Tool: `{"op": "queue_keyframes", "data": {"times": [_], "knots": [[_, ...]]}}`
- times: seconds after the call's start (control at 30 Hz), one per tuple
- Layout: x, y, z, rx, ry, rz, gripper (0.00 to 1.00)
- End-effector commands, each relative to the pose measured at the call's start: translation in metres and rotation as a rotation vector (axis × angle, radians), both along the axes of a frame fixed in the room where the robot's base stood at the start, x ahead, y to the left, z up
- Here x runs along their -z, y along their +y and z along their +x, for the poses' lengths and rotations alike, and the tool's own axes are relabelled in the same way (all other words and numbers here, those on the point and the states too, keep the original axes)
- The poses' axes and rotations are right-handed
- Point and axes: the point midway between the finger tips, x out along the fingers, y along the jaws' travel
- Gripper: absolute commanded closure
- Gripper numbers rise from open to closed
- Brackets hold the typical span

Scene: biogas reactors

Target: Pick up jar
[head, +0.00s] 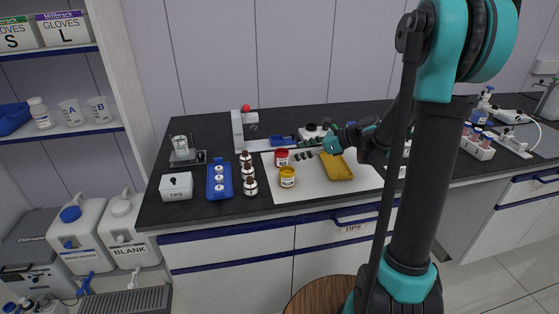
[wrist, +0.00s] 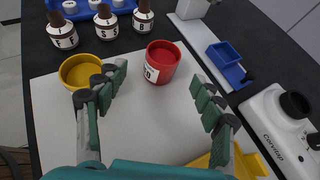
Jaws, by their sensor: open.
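Two jars stand on the white mat (head: 312,185). The red jar (head: 281,157) is toward the back; in the wrist view the red jar (wrist: 163,62) stands upright with a white label, ahead of the space between my fingers. The yellow jar (head: 287,177) is nearer the front edge; in the wrist view the yellow jar (wrist: 79,74) is at the left, its right side partly covered by my left finger. My gripper (head: 304,155) is open and empty, to the right of the red jar. In the wrist view my gripper (wrist: 158,76) has its fingers spread wide.
Brown bottles (head: 249,184) stand left of the mat, beside a blue rack (head: 220,180). A yellow tray (head: 336,167) lies on the mat below my gripper. A blue tray (wrist: 224,54), a white stand (head: 238,130) and a white device (wrist: 280,125) are at the back.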

Motion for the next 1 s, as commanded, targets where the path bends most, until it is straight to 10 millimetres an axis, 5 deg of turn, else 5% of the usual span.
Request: {"op": "queue_keyframes", "data": {"times": [0.3,1.0], "knots": [[0.028,0.05,0.016,-0.003,0.0,-0.001,0.32],[0.059,0.103,0.036,-0.001,0.0,-0.001,0.32]]}}
